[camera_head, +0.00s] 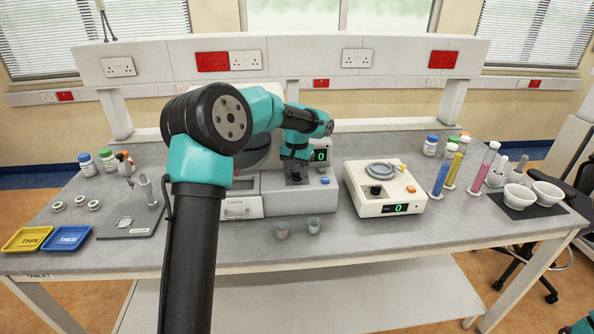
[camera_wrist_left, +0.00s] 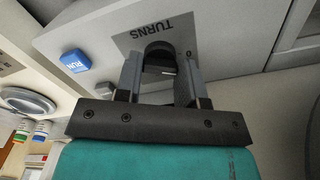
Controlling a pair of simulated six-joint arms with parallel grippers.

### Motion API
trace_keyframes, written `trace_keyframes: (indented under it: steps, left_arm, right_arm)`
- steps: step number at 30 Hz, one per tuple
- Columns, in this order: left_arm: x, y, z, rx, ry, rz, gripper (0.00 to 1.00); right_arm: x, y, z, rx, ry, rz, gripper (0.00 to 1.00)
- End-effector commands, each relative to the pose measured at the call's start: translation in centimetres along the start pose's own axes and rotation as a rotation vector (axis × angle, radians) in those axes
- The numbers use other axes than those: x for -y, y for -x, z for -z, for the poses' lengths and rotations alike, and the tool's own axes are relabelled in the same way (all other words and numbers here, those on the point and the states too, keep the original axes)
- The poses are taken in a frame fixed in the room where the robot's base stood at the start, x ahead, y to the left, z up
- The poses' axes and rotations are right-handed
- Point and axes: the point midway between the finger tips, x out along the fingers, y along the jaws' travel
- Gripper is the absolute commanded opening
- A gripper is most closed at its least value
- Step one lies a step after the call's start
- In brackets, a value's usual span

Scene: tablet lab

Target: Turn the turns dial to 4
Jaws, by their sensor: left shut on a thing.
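The turns dial (camera_wrist_left: 158,50) is a black knob on the grey front panel of a machine (camera_head: 300,200), under the upside-down word TURNS in the left wrist view. My left gripper (camera_wrist_left: 160,78) is shut on the dial, one finger on each side of it. In the head view my left gripper (camera_head: 296,176) reaches down to the panel and mostly hides the dial. The machine's display (camera_head: 320,155) shows a green 0, partly beside my arm. A blue RUN button (camera_wrist_left: 75,62) is beside the dial. My right gripper is out of view.
A cream device with a grey ring and its own display (camera_head: 403,208) stands to the right. Two small cups (camera_head: 314,226) stand in front of the machine. Coloured cylinders (camera_head: 440,180) and white mortars (camera_head: 519,196) are at right. Yellow (camera_head: 27,239) and blue trays (camera_head: 66,238) lie at left.

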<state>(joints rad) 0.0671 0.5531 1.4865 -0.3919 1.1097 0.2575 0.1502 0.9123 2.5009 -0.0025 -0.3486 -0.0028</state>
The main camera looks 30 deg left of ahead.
Motion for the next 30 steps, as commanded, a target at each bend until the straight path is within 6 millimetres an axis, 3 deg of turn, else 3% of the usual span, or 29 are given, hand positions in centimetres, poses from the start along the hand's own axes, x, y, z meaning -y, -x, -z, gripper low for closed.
trace_keyframes:
  steps: [18,30]
  left_arm:
    - [0.02,0.04,0.01,-0.001,-0.513,0.0,0.12]
    - [0.02,0.04,0.01,-0.001,-0.649,0.0,0.12]
  right_arm:
    - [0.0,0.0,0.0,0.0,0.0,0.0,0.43]
    - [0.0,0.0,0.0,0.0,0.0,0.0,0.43]
